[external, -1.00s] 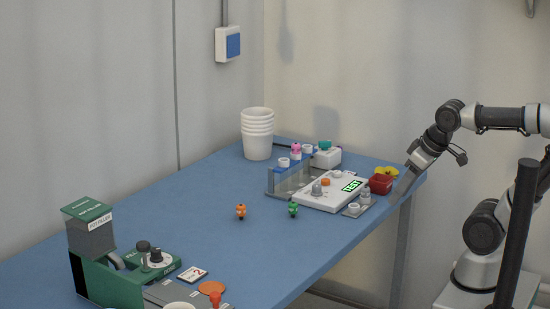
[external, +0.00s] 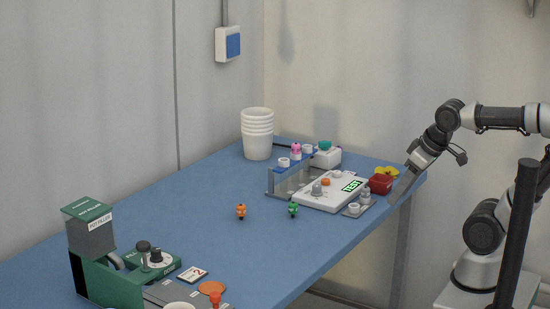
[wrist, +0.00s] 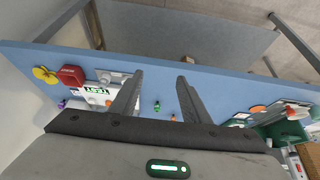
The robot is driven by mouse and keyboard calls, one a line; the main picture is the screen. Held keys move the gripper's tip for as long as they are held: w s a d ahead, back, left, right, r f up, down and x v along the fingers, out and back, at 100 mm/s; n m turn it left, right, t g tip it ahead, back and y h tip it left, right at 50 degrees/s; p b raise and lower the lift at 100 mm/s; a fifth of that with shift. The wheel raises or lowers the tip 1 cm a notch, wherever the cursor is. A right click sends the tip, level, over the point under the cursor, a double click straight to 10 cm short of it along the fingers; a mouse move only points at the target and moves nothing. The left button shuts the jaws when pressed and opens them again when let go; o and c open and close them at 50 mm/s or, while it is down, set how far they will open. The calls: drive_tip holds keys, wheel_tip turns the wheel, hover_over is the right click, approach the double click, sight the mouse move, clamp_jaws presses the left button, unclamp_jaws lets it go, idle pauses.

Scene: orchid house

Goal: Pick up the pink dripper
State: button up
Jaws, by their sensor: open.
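The pink dripper (external: 296,150) stands on the blue-topped rack (external: 270,181) at the back right of the table in the external view, between white round pieces. I cannot make it out with certainty in the wrist view. My gripper (external: 398,190) is at the table's right edge, beside the red box and well to the right of the rack. In the wrist view my gripper (wrist: 159,80) shows two dark fingers spread apart with nothing between the tips.
A white device with a green TEST screen (external: 352,186), a red box (external: 381,184) and a yellow piece (external: 387,170) lie near my gripper. Orange (external: 241,211) and green (external: 293,209) drippers stand mid-table. White cups (external: 257,134) are stacked behind. A green pot filler (external: 88,228) stands front left.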

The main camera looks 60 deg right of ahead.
drive_tip(key=w+d+r+m+g+h+p, duration=0.15)
drive_tip(key=w+d+r+p, duration=0.25)
drive_tip(key=w+r+p, duration=0.7)
drive_tip(key=w+d+r+m+p, duration=0.2)
drive_tip(key=w+d+r+p, duration=0.3)
drive_tip(key=w, duration=0.9)
drive_tip(key=m+p, duration=0.2)
drive_tip(key=p, duration=0.2)
hover_over(296, 144)
drive_tip(key=s+a, duration=0.1)
drive_tip(key=s, duration=0.2)
wheel_tip(296, 144, down, 11)
drive_tip(key=shift+h, duration=0.25)
drive_tip(key=shift+a+x, duration=0.2)
drive_tip(key=shift+x, duration=2.85)
drive_tip(key=shift+w, duration=0.1)
clamp_jaws()
